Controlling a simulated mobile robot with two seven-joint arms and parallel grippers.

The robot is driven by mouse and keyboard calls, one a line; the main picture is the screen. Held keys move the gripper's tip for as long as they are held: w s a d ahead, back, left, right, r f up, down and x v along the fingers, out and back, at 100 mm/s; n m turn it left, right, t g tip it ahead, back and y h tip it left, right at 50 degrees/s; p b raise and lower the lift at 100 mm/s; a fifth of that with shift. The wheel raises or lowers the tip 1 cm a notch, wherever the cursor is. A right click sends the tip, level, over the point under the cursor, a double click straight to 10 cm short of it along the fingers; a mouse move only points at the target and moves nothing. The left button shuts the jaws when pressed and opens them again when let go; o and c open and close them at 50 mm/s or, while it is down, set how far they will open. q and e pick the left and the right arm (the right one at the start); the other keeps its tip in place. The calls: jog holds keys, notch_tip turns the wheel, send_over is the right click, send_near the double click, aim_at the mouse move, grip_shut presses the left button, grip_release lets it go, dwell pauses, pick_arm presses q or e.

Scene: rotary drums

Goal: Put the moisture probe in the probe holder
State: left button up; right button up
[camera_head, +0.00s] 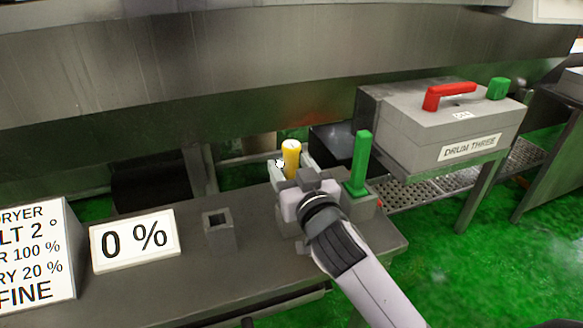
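A yellow cylinder (291,155), likely the moisture probe, stands roughly upright near the back edge of the grey bench. Its lower end is hidden behind my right gripper (291,171). That gripper reaches in from the lower right, with pale finger parts close on both sides of the yellow cylinder. I cannot tell whether they touch it. A small grey square socket (219,229), likely the probe holder, stands on the bench to the left of the gripper. Its dark opening faces up and looks empty. My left gripper is not in view.
A "0 %" sign (134,241) and a larger text sign (35,255) stand on the bench (190,290) at left. A green upright handle (360,162) is close right of my gripper. A "DRUM THREE" box (440,125) with a red handle (449,94) stands at right.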

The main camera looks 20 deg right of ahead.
jog(key=shift+r, duration=0.25)
jog(key=shift+s+f, duration=0.2)
jog(key=shift+s, duration=0.1)
jog(key=s+b, duration=0.1)
jog(key=s, duration=1)
jog(key=shift+s+d, duration=0.2)
jog(key=shift+r, duration=0.1)
jog(key=s+d+f+g+h, duration=0.1)
jog(key=s+d+f+g, duration=0.25)
jog(key=f, duration=0.35)
jog(key=s+d+f+g, duration=0.2)
jog(key=s+f+g, duration=0.15)
jog(key=f, duration=0.35)
jog(key=s+d+f+n+g, duration=0.2)
jog(key=s+f+g, duration=0.55)
jog(key=s, duration=0.45)
jog(key=w+a+f+t+y+p, duration=0.2)
jog(key=w+a+f+t+p, duration=0.1)
jog(key=w+f+t+p, duration=0.1)
jog(key=shift+w+a+f+t+y, duration=0.15)
jog(key=shift+w+f+t+y, duration=0.15)
jog(key=shift+w+f+t, duration=0.85)
